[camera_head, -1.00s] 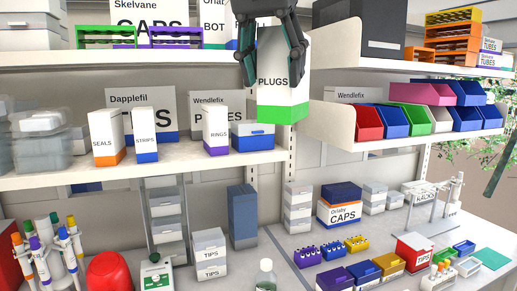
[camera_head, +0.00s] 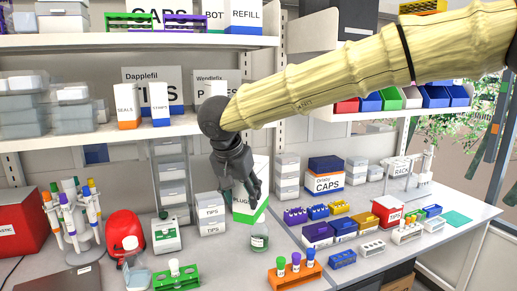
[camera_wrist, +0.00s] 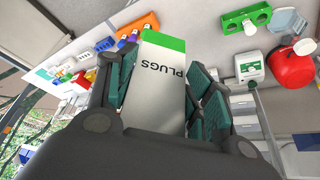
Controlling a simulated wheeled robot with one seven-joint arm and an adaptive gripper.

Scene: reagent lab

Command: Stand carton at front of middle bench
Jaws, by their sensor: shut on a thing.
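The carton (camera_head: 258,208) is white with a green band at its lower end and the word PLUGS. My gripper (camera_head: 250,190) is shut on it from above and partly hides it in the head view. The carton hangs slightly tilted over the bench (camera_head: 225,265), behind and just above a clear bottle (camera_head: 260,238). In the wrist view the carton (camera_wrist: 158,85) sits between the gripper's fingers (camera_wrist: 165,100), its green end pointing away from the palm. I cannot tell whether its lower end touches anything.
An orange rack (camera_head: 294,272) and a green rack (camera_head: 176,281) stand at the bench front. A balance-like device (camera_head: 166,235) and a red helmet-like object (camera_head: 124,232) are left. Blue and purple bins (camera_head: 318,234) stand right. Bare bench shows between the two racks.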

